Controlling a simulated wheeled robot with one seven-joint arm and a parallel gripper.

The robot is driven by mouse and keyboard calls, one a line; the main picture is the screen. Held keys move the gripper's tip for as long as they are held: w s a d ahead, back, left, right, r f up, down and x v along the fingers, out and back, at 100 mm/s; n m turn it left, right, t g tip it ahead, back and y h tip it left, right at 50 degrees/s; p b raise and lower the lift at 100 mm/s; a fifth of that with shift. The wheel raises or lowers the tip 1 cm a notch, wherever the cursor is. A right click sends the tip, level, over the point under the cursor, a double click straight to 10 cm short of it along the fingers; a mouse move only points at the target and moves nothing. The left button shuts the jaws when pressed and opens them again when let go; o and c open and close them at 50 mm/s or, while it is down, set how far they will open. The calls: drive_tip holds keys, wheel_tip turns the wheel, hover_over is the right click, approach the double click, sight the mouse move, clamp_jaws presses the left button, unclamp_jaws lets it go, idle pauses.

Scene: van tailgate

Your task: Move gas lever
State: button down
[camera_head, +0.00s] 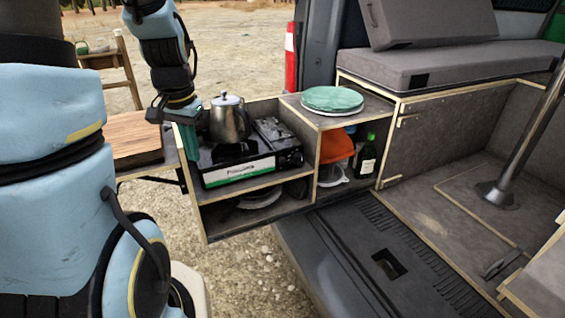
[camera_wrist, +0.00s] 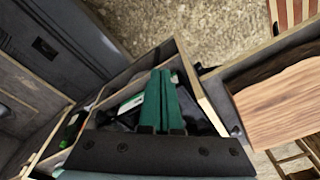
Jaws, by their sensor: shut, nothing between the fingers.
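A portable gas stove (camera_head: 238,170) with a white and green label sits in the upper compartment of the wooden kitchen box. A steel kettle (camera_head: 229,119) stands on it. The dark control end of the stove (camera_head: 277,143) is on its right; I cannot make out the gas lever. My gripper (camera_head: 189,143) points down at the box's left side, left of the kettle, with its green fingers together and empty. In the wrist view the green fingers (camera_wrist: 165,98) lie over the box and hide part of the stove (camera_wrist: 130,104).
A plate with a green top (camera_head: 333,99) lies on the box's right top. An orange item (camera_head: 337,147) and a green bottle (camera_head: 367,156) stand below it. A wooden board (camera_head: 134,139) is at the left. Box walls and the divider bound the stove.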

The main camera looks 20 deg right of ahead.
drive_tip(key=w+d+f+m, duration=0.3)
drive_tip(key=w+d+m, duration=0.65)
drive_tip(key=d, duration=0.25)
drive_tip(key=m+y+b, duration=0.1)
drive_tip(key=m+b, duration=0.1)
drive_tip(key=m, duration=0.9)
approach(284, 159)
drive_tip(key=shift+w+d, duration=0.1)
drive_tip(key=shift+w, duration=0.15)
drive_tip(key=shift+f, duration=0.1)
drive_tip(key=shift+w+a+f+b, duration=0.2)
drive_tip(key=shift+f+b, duration=1)
drive_tip(key=shift+f, duration=0.55)
drive_tip(key=shift+w+a+f+b, duration=0.1)
drive_tip(key=shift+a+f+b, duration=0.05)
drive_tip(key=shift+f+b, duration=1.3)
drive_tip(key=shift+s+f, duration=0.1)
drive_tip(key=shift+f, duration=0.25)
drive_tip(key=shift+f, duration=0.9)
drive_tip(key=shift+r, duration=0.15)
drive_tip(key=shift+s+d+r+p, duration=0.2)
drive_tip(key=shift+s+d+p, duration=0.05)
drive_tip(key=shift+s+d, duration=0.3)
drive_tip(key=shift+s+d+r+p, duration=0.25)
drive_tip(key=shift+s+d, duration=0.2)
drive_tip(key=shift+d, duration=0.1)
